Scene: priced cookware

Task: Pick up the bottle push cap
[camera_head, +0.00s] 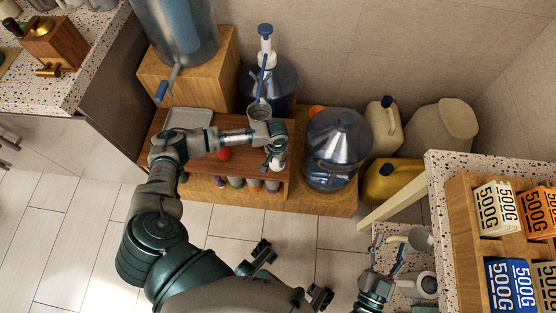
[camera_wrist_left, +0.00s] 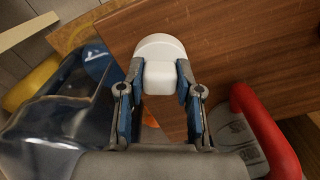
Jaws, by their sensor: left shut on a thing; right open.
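A white rounded cap (camera_wrist_left: 160,50), which looks like the bottle push cap, sits between the blue-padded fingers of my left gripper (camera_wrist_left: 160,82) in the left wrist view. The gripper is shut on it. In the head view my left gripper (camera_head: 274,161) is at the right front part of the brown wooden shelf, and the cap is small and partly hidden there. Whether the cap touches the shelf I cannot tell. A white and blue pump top (camera_head: 265,45) stands upright on a blue jug behind. My right gripper (camera_head: 389,256) is open and empty at the lower right.
The brown shelf (camera_wrist_left: 235,40) lies under the cap. A clear blue jug (camera_head: 337,150) stands close to its right. A red handle (camera_wrist_left: 265,130) is beside my left gripper. Several bottles stand below the shelf. A speckled counter (camera_head: 437,190) with boxes is at the right.

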